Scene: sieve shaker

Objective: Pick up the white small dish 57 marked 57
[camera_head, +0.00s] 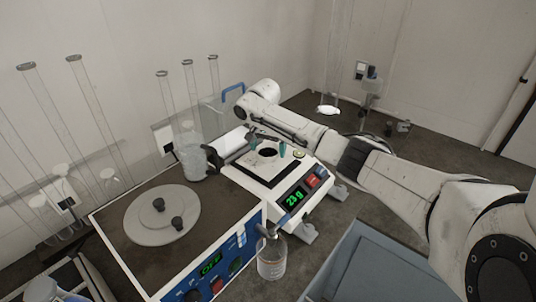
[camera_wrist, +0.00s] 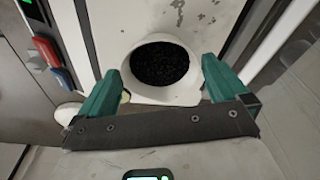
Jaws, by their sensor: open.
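A white small dish (camera_wrist: 162,97) filled with black granules sits on the scale's top plate. I cannot read a 57 on it. In the head view the black contents show as a small dark spot, with the dish partly hidden by my gripper (camera_head: 268,147). In the wrist view my gripper (camera_wrist: 163,68) is open, with one teal finger at each side of the dish. The fingers look close to the rim, but I cannot tell whether they touch it.
The scale (camera_head: 312,207) shows 23 g. Left of it stands a blue-fronted sieve shaker (camera_head: 207,262) with a round lid (camera_head: 160,212). A glass jar (camera_head: 271,260) stands in front, a beaker (camera_head: 189,160) behind. Tall glass tubes stand at the back left.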

